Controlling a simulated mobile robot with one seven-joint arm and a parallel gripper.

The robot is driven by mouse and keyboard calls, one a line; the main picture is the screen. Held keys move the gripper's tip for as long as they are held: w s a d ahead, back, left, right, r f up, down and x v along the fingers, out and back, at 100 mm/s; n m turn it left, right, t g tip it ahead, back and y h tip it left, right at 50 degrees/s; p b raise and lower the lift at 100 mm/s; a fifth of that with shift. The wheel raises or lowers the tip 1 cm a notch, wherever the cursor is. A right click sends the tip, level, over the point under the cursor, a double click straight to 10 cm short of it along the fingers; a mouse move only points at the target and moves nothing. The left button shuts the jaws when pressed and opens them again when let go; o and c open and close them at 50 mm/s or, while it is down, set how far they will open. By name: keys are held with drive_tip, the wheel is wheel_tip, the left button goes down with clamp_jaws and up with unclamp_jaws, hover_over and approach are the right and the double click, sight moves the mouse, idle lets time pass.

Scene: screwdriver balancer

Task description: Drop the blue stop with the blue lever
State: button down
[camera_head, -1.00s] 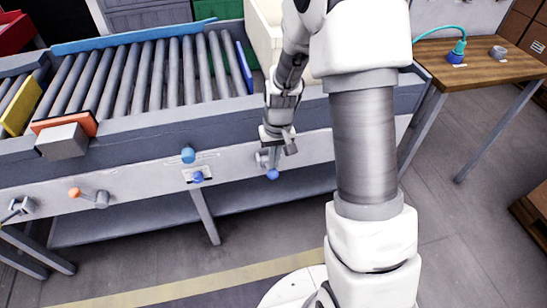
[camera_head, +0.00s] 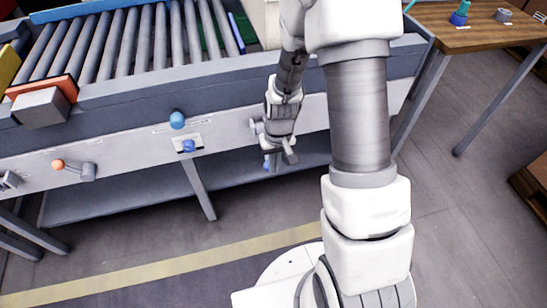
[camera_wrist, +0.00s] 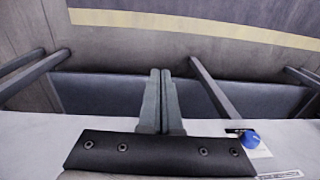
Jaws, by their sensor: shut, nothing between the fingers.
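The blue stop (camera_head: 235,34) is a thin blue plate standing up at the right end of the rollers in the head view. The blue lever (camera_head: 267,164) is on the front panel below it, with its blue ball end low. My gripper (camera_head: 290,154) hides much of its arm. My gripper points down just right of the ball in the head view; I cannot tell whether they touch. In the wrist view its two fingers (camera_wrist: 161,100) are together, with nothing between them. The lever does not show clearly there.
Two blue knobs (camera_head: 177,120) (camera_head: 188,146) sit on the panel left of my gripper; the lower one also shows in the wrist view (camera_wrist: 250,140). An orange lever (camera_head: 72,166) is farther left. A wooden table (camera_head: 460,38) stands right. Open floor lies in front.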

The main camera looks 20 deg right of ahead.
drive_tip(key=shift+w+f+b, duration=0.2)
drive_tip(key=shift+f+b, duration=0.35)
drive_tip(key=shift+f, duration=0.7)
drive_tip(key=shift+w+f+b, duration=0.2)
drive_tip(key=shift+f+b, duration=0.3)
drive_tip(key=shift+f, duration=0.7)
drive_tip(key=shift+r, duration=0.1)
